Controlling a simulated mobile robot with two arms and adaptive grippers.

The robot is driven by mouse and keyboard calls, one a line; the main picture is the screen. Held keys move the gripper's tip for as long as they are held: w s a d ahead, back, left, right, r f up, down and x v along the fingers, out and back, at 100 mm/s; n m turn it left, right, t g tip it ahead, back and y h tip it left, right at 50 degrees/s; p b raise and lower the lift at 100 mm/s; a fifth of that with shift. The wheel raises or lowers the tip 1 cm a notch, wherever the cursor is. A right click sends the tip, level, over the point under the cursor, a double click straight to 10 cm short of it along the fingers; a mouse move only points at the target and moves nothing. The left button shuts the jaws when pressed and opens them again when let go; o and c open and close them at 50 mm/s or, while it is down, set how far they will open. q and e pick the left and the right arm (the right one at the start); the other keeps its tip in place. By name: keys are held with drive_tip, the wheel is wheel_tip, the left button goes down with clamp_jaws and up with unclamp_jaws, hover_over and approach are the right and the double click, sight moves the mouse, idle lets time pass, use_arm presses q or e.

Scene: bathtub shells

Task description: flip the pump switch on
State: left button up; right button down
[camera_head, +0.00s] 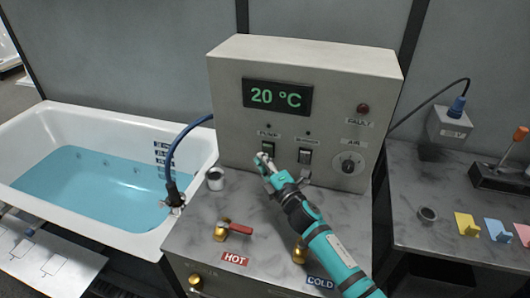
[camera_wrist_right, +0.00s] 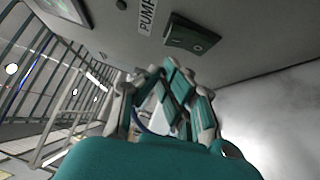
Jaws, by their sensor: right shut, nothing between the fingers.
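The pump switch (camera_head: 268,147) is a dark rocker under the PUMP label on the front of the grey control box (camera_head: 225,75). In the right wrist view the switch (camera_wrist_right: 192,36) shows dark green, beside its PUMP label (camera_wrist_right: 147,15). I cannot tell which side is pressed in. My right gripper (camera_head: 262,159) is shut and empty. Its fingertips are just below the switch in the head view and close to it in the right wrist view (camera_wrist_right: 172,72); contact is unclear. My left gripper is not in view.
A second switch (camera_head: 305,155) and the AIR knob (camera_head: 348,162) are right of the pump switch. The display (camera_head: 277,96) reads 20 °C. The counter (camera_head: 195,245) holds a cup (camera_head: 215,179) and taps. A water-filled bathtub (camera_head: 120,245) stands left; another counter (camera_head: 410,185) stands right.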

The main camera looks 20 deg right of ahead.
sight(268, 151)
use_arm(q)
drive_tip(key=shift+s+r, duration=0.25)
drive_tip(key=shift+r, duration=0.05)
use_arm(e)
drive_tip(key=shift+w+d+r, duration=0.15)
drive_tip(key=shift+w+d, duration=0.4)
drive_tip(key=shift+w, duration=0.2)
use_arm(q)
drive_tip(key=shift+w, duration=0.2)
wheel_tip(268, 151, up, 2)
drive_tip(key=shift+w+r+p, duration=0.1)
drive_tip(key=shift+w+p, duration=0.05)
drive_tip(key=shift+p, duration=0.95)
use_arm(e)
drive_tip(key=shift+w+d+r+m+g, duration=0.1)
drive_tip(key=shift+w+r+m+g, duration=0.05)
drive_tip(key=shift+w+m+g, duration=0.15)
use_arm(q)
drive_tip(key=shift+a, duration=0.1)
use_arm(e)
drive_tip(key=shift+s, duration=0.1)
